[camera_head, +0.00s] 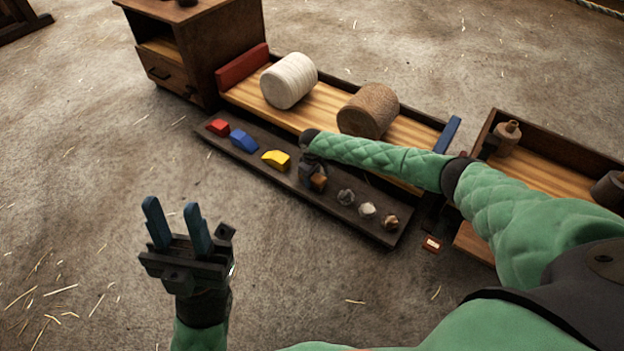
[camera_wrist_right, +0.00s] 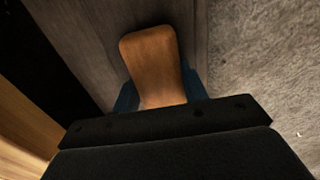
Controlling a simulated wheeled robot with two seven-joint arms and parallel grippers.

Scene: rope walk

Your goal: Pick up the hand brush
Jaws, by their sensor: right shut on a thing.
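The hand brush shows as a brown wooden piece (camera_wrist_right: 152,62) between the blue fingers of my right gripper (camera_wrist_right: 160,95) in the right wrist view; no bristles can be made out. In the head view its brown end (camera_head: 319,182) shows beside my right gripper (camera_head: 311,172), over the dark low shelf. My right gripper is shut on it, and my forearm hides part of the area. I cannot tell whether the brush touches the shelf. My left gripper (camera_head: 178,222) is open and empty, its two blue fingers apart, over the floor at the left.
The dark shelf (camera_head: 345,212) holds a red block (camera_head: 218,126), a blue one (camera_head: 243,140), a yellow one (camera_head: 276,160) and several small lumps. Behind are a white spool (camera_head: 289,80) and a brown spool (camera_head: 368,110). A cabinet (camera_head: 205,50) stands at the back left.

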